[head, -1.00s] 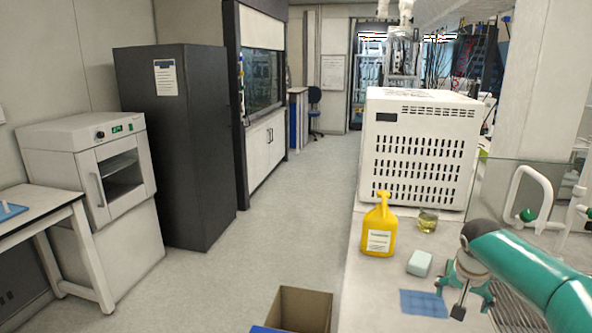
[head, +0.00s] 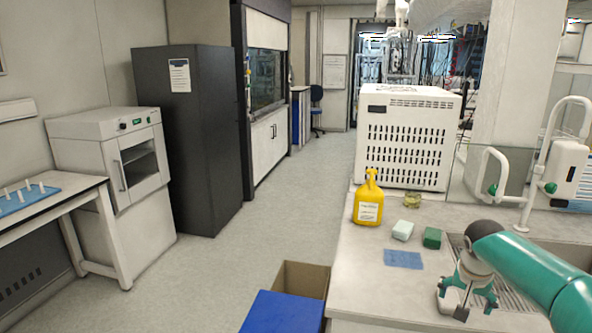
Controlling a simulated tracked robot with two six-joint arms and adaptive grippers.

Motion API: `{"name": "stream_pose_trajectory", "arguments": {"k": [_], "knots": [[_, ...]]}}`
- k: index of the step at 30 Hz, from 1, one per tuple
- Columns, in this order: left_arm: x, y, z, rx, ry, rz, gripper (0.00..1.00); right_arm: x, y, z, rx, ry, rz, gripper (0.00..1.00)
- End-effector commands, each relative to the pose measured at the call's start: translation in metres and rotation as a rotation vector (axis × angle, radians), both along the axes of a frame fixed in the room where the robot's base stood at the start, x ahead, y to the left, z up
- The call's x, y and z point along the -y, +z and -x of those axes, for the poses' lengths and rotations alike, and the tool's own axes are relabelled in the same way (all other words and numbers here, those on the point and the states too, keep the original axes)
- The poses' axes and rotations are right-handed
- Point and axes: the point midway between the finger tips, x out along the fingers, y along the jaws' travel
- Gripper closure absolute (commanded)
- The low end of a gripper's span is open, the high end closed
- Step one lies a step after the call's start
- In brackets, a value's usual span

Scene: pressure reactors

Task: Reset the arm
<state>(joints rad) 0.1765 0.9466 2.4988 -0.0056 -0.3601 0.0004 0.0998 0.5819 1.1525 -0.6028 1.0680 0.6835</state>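My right arm, teal, comes in from the right edge in the head view. Its gripper (head: 466,301) points down over the front of the white counter, close to the metal drain grid. The teal fingers are spread apart, and I see no object held between them. A small dark piece shows at the gripper's lower middle; I cannot tell clearly what it is. My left gripper and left arm are not in view.
The counter (head: 360,287) holds a yellow bottle (head: 369,204), a small beaker (head: 412,200), a pale block (head: 402,230), a green sponge (head: 432,238), a blue cloth (head: 403,259) and a white slotted machine (head: 407,142). The floor aisle is open.

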Motion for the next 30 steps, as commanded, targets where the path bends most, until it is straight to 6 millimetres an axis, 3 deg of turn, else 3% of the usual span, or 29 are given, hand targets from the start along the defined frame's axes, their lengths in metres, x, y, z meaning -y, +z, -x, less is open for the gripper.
{"name": "stream_pose_trajectory", "arguments": {"k": [1,11,20,26,30], "knots": [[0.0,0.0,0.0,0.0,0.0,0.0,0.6,0.0,0.0,0.0,0.0,0.0,0.0,0.12],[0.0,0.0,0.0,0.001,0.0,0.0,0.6,-0.019,-0.068,0.016,-0.147,0.033,-0.025,0.12],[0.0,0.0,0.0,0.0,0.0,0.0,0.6,-0.063,-0.157,0.056,-0.31,0.106,-0.115,0.12],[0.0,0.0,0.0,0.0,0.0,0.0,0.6,-0.125,-0.246,0.123,-0.44,0.221,-0.26,0.12],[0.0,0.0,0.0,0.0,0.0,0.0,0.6,-0.176,-0.298,0.187,-0.498,0.299,-0.388,0.12]]}}
